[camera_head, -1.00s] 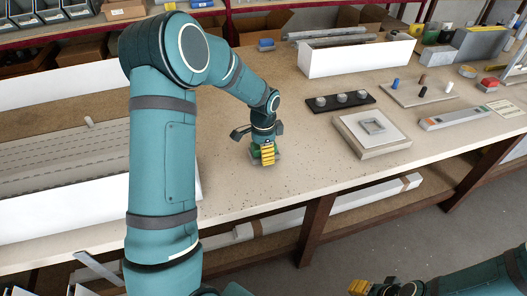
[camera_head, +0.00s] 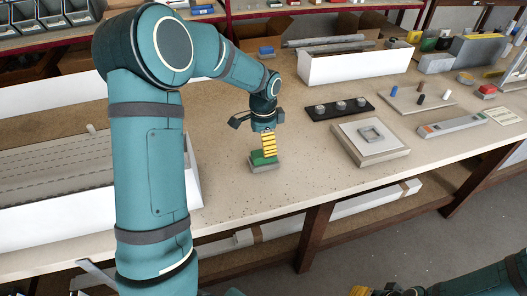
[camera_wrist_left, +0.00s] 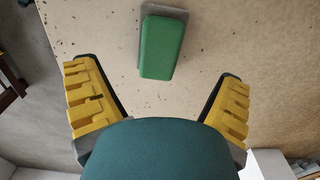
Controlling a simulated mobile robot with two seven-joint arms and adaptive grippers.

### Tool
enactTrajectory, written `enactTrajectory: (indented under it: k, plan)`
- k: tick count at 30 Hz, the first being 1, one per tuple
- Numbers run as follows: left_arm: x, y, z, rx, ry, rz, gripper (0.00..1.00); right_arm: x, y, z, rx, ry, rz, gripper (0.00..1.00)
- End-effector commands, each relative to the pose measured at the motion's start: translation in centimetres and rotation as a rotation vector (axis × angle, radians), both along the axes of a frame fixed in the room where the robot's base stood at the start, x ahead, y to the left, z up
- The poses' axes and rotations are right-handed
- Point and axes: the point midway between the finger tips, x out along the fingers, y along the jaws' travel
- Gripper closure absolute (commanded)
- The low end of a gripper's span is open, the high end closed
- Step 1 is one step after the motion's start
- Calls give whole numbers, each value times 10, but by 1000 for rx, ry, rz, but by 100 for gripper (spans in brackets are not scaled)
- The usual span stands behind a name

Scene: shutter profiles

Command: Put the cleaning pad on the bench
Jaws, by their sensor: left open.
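The cleaning pad, a green block (camera_head: 262,158) on a grey base, lies on the bench (camera_head: 240,195) near its front edge. In the left wrist view the green pad (camera_wrist_left: 162,48) shows beyond the fingertips, with part of the grey base beside it. My left gripper (camera_head: 268,143) is above and just behind the pad, with its yellow fingers pointing down. The left wrist view shows its fingers (camera_wrist_left: 158,95) wide apart with nothing between them. My right gripper (camera_head: 373,290) shows only in part at the bottom edge; its fingers are not clear.
A black strip with grey knobs (camera_head: 340,106) and a pale square block with a frame (camera_head: 370,140) lie right of the pad. A long white box (camera_head: 355,66) stands behind. Dark specks dot the bench around the pad. The bench front is clear.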

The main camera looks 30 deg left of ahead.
Motion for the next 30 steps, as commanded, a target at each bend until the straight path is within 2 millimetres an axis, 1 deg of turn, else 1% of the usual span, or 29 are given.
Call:
enactTrajectory:
  k: [1, 3, 6, 9, 13, 27, 30]
  plan:
    - [0, 0, 12, -1, -2, 0, 6, 0, 0, 3, 0, 1, 0, 53]
    - [0, 0, 23, 0, -1, 0, 6, 0, 0, 5, 0, 1, -1, 53]
    - [0, 0, 34, -1, -1, 0, 6, 1, 0, 7, 0, -2, -2, 53]
    - [0, 0, 41, 0, 0, 0, 6, 1, 0, 8, 0, -3, -3, 53]
    - [0, 0, 44, 0, 0, 0, 6, 2, 0, 8, -1, -3, -3, 53]
    - [0, 0, 44, 0, 1, 0, 6, 2, 0, 8, -1, -4, -4, 53]
    - [0, 0, 50, 0, 1, 0, 6, 2, -1, 15, -1, -4, -5, 53]
